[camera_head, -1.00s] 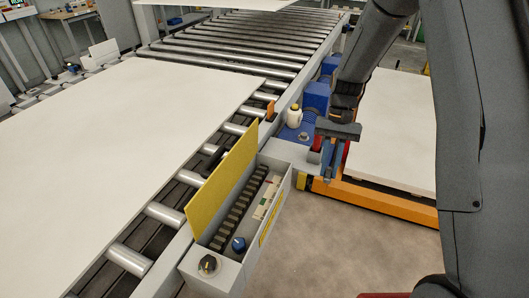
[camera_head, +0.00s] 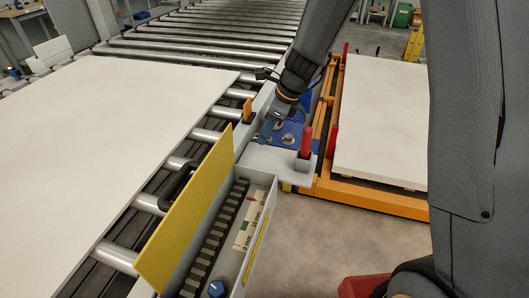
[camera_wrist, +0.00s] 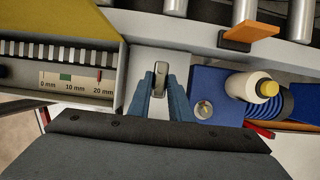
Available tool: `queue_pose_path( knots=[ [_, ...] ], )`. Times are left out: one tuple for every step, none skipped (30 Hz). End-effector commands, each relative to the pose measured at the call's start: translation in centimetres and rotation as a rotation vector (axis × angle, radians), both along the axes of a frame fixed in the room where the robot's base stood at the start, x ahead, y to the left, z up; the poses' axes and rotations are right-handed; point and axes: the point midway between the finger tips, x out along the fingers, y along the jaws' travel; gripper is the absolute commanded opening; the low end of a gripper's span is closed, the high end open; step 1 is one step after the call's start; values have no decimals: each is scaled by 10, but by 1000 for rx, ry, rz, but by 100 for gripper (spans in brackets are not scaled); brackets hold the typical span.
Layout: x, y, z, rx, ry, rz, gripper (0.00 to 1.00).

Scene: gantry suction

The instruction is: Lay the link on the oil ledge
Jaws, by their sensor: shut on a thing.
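My gripper (camera_wrist: 161,88) is shut on a small grey metal link (camera_wrist: 160,76), which stands between the blue fingertips in the wrist view. The link's far end shows ahead of the fingers; its lower part is hidden. Behind it is the pale grey ledge (camera_wrist: 143,58), between the gauge box and a blue unit. I cannot tell whether the link touches the ledge. In the head view my gripper (camera_head: 262,127) is low at the far side of the grey ledge (camera_head: 275,163), and the link is too small to make out there. A white oil bottle (camera_wrist: 252,87) stands on the blue unit (camera_wrist: 210,85).
A red post (camera_head: 306,141) stands at the ledge's right corner. The gauge box (camera_head: 262,215) and upright yellow plate (camera_head: 190,210) are in front. A roller conveyor with a large white board (camera_head: 110,130) is left; an orange-framed pallet (camera_head: 375,205) is right.

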Motion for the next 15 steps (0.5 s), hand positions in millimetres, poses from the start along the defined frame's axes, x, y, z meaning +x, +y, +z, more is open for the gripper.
queue_pose_path(
  knots=[
    [-1, 0, -11, 0, 5, 1, 0],
    [-1, 0, -16, 0, 4, 1, 0],
    [-1, 0, -21, -1, 3, 2, 0],
    [-1, 0, -25, -1, 3, 1, 0],
    [0, 0, -28, 0, 3, 1, 0],
    [0, 0, -31, 0, 1, 3, 0],
    [0, 0, -33, 0, 1, 3, 0],
    [0, 0, -35, 1, 1, 2, 0],
    [0, 0, -39, 1, 2, 1, 0],
    [0, -1, -43, 0, 2, 2, 0],
    [0, -1, -47, -1, 2, 1, 0],
    [0, -1, -53, 0, 3, 0, 0],
    [0, -1, -58, 0, 3, 1, 0],
    [0, -1, -62, 0, 3, 0, 0],
    [0, -2, -66, 0, 2, 1, 0]
  ],
)
